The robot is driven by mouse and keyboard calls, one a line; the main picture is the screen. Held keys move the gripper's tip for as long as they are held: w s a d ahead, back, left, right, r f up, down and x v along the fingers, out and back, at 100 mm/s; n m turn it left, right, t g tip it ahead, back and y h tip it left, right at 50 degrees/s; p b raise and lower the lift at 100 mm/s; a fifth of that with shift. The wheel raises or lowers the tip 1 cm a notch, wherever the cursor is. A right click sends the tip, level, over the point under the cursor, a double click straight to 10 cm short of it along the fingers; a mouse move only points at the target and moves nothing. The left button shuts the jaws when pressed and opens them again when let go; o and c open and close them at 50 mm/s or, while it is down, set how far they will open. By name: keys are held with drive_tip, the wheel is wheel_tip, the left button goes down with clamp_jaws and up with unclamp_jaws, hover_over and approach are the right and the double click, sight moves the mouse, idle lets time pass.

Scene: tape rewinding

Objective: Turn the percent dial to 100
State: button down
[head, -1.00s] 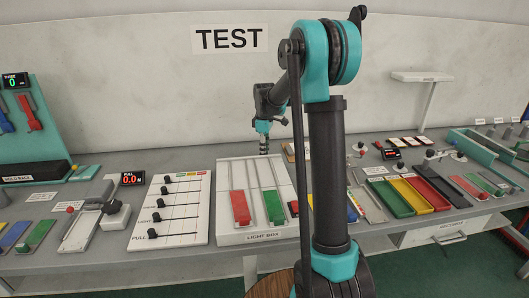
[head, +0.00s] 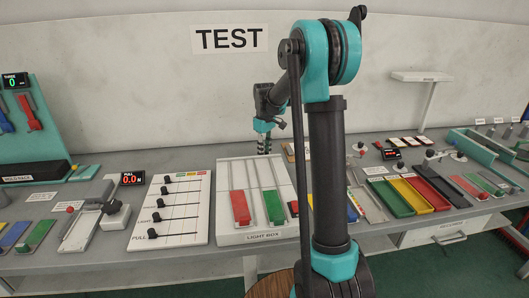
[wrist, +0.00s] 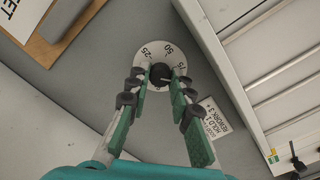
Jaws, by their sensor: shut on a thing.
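The percent dial is a round pale disc (wrist: 151,50) marked 25, 50 and 75, with a black knob (wrist: 160,72) at its middle, in the upper middle of the wrist view. My gripper (wrist: 161,82) has its green-padded fingers on both sides of the knob, shut on it. The fingers and wrist cover the near part of the disc, so the 100 mark and the pointer's reading are hidden. In the head view my gripper (head: 264,147) points down behind the light box, and the dial cannot be made out there.
The white slotted light box (head: 226,167), with a red and a green slider, stands close by my gripper. A printed card (wrist: 215,120) lies right of the dial. A wooden-edged board (wrist: 50,45) lies at upper left.

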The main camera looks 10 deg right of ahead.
sight(265, 153)
drive_tip(key=m, duration=0.4)
drive_tip(key=shift+m, duration=1.9)
drive_tip(key=c, duration=1.3)
unclamp_jaws()
drive_tip(key=shift+c, duration=0.2)
wheel_tip(265, 153, up, 12)
